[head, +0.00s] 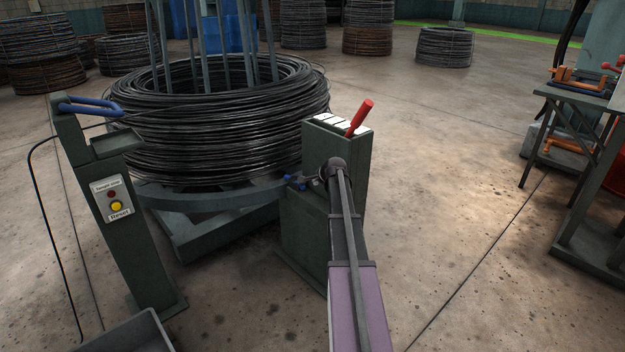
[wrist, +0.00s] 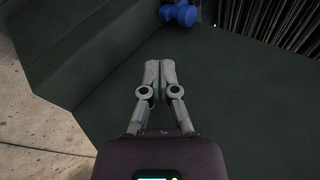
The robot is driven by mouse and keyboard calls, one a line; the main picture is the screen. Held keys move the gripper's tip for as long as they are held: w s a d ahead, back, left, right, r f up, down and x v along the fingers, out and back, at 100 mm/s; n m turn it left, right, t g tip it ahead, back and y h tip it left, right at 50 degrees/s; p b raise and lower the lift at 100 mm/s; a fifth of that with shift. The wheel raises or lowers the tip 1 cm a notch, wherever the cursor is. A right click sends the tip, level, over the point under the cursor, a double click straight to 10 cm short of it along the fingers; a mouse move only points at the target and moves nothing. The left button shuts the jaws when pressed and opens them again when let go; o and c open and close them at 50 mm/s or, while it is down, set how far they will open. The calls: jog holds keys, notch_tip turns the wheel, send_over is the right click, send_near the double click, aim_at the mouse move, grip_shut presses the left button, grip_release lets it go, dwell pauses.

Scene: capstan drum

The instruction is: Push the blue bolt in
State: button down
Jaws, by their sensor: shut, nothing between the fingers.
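The blue bolt (head: 295,182) sticks out to the left from the dark green box-like stand (head: 300,235), beside the wire coil's turntable. In the wrist view the blue bolt (wrist: 180,13) shows at the top edge, partly cut off, against the dark green surface. My gripper (wrist: 160,68) is shut and empty, its fingertips pointing towards the bolt with a gap between them. In the head view my arm covers part of the stand, and the gripper's fingers are mostly hidden behind the wrist.
A red lever (head: 360,117) rises from the stand's top. A large black wire coil (head: 220,120) sits on a turntable at the left. A control post (head: 120,215) with a blue handle and reset button stands at front left. A metal table (head: 580,97) is at right; floor between is clear.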

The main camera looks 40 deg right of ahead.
jog(key=shift+p+v, duration=0.55)
jog(key=shift+v, duration=0.65)
jog(key=s+a+f+n+g+y, duration=0.1)
jog(key=s+a+n, duration=0.15)
jog(key=a, duration=0.75)
jog(key=s+a+f+n+g+y, duration=0.15)
jog(key=a+n, duration=0.25)
jog(key=a, duration=0.5)
jog(key=s+a+f+n+g, duration=0.2)
jog(key=s+a+n, duration=0.1)
jog(key=a, duration=0.7)
jog(key=s+a+f+n+g, duration=0.1)
jog(key=s+a+n+g, duration=0.4)
jog(key=s+a+n, duration=1.05)
jog(key=s+a+r+m+p, duration=0.1)
jog(key=a+r+m+p, duration=0.1)
jog(key=r+p, duration=1.6)
jog(key=s+a+r+m+p, duration=0.2)
jog(key=r+m+p, duration=0.1)
jog(key=r+p, duration=1.6)
jog(key=shift+a+r+h+p, duration=0.3)
jog(key=shift+a+h+p, duration=0.05)
jog(key=shift+h+p, duration=0.15)
